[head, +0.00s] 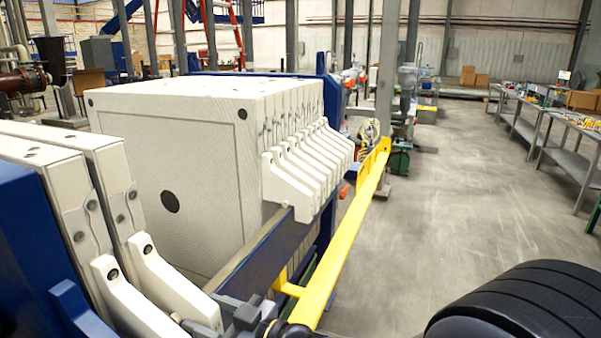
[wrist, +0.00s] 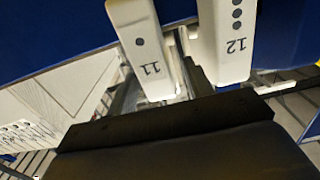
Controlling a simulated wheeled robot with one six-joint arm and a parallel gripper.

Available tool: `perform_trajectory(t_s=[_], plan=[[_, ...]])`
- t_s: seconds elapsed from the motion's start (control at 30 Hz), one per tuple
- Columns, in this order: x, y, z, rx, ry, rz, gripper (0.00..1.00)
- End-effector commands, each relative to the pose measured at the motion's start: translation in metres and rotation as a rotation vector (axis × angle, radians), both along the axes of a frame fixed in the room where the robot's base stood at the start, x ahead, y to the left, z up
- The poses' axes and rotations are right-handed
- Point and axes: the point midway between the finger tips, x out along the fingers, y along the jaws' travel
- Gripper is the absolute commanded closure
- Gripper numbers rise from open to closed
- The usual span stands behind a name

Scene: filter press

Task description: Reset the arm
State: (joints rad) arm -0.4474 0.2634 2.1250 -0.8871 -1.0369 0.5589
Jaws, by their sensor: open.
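My gripper (wrist: 165,122) shows in the wrist view as a broad dark body with a black front edge across the bottom. It is open, and no object shows held in it. Beyond its edge hang two white plate handles, marked 11 (wrist: 148,55) and 12 (wrist: 228,45); a gap separates the gripper from them, though its depth is unclear. In the head view the filter press has a stack of white plates (head: 185,170) in the middle and two more white plates (head: 105,180) at the left. The gripper's fingertips are not visible in the head view.
A yellow rail (head: 345,235) runs along the press's right side, beside a dark blue beam (head: 265,250). A blue end block (head: 30,260) stands at the near left. Workbenches (head: 550,125) line the right. The grey floor (head: 460,190) between is clear.

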Motion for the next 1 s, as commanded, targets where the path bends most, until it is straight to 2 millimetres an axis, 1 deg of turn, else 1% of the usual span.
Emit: perform_trajectory(t_s=[0.03,0.1,0.27,0.4,0.77,0.87,1.0], plan=[[0.002,0.009,0.000,-0.001,0.000,0.004,0.51],[0.006,0.017,0.000,-0.001,0.001,0.004,0.51],[0.011,0.031,0.000,-0.002,0.001,0.002,0.51],[0.017,0.027,0.001,0.000,0.000,-0.001,0.51],[0.018,0.026,0.001,0.002,-0.003,-0.001,0.51],[0.020,0.025,0.005,0.010,-0.013,-0.005,0.51],[0.026,0.023,0.018,0.033,-0.042,-0.015,0.51]])
